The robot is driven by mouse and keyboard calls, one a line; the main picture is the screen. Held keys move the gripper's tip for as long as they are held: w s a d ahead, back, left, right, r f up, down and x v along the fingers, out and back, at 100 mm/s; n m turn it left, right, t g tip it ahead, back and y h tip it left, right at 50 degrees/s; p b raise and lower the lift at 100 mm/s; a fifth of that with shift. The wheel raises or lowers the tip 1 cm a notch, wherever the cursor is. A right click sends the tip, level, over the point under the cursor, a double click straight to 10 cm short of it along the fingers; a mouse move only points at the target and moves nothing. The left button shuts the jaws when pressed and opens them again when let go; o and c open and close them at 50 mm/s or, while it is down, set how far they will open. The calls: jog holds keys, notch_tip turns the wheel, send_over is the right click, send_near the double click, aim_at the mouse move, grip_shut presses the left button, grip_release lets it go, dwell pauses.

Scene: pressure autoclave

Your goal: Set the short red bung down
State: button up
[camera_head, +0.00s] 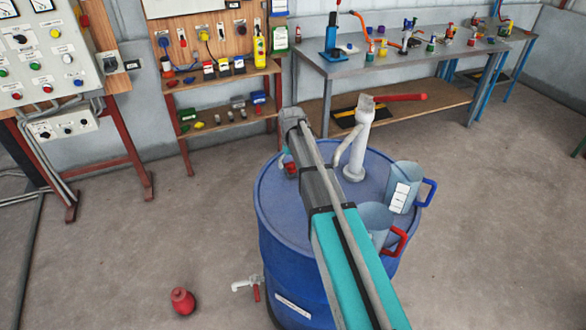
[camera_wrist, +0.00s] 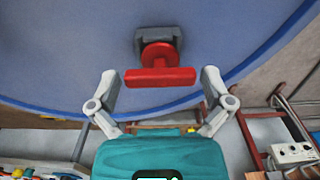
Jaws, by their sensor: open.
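The short red bung (camera_wrist: 160,72) shows in the wrist view with a round body and a wide crossbar. It sits at a grey hexagonal fitting (camera_wrist: 158,38) on the blue drum's top (camera_wrist: 60,45). My gripper (camera_wrist: 160,80) is open, one finger on each side of the crossbar, with a visible gap at each side. In the head view the red bung (camera_head: 291,170) is a small patch on the drum lid (camera_head: 325,220), partly hidden by my arm. Whether it is fully seated cannot be told.
On the drum stand a white pump (camera_head: 356,150) with a red handle and two jugs, one blue-handled (camera_head: 405,188) and one red-handled (camera_head: 375,220). A red rounded object (camera_head: 182,301) lies on the floor at left.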

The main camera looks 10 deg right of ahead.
aim_at(292, 162)
jog(key=c, duration=1)
jog(key=shift+r, duration=0.15)
notch_tip(292, 162, up, 3)
jog(key=p, duration=0.3)
jog(key=s+a+r+p, duration=0.1)
jog(key=a+r+p, duration=0.2)
jog(key=a, duration=0.1)
jog(key=s+a+r+p, duration=0.1)
jog(key=a+r+p, duration=0.2)
jog(key=a, duration=0.2)
jog(key=a+r+p, duration=0.3)
jog(key=a+p, duration=0.1)
jog(key=shift+s+a+r, duration=0.35)
jog(key=shift+s+a, duration=0.05)
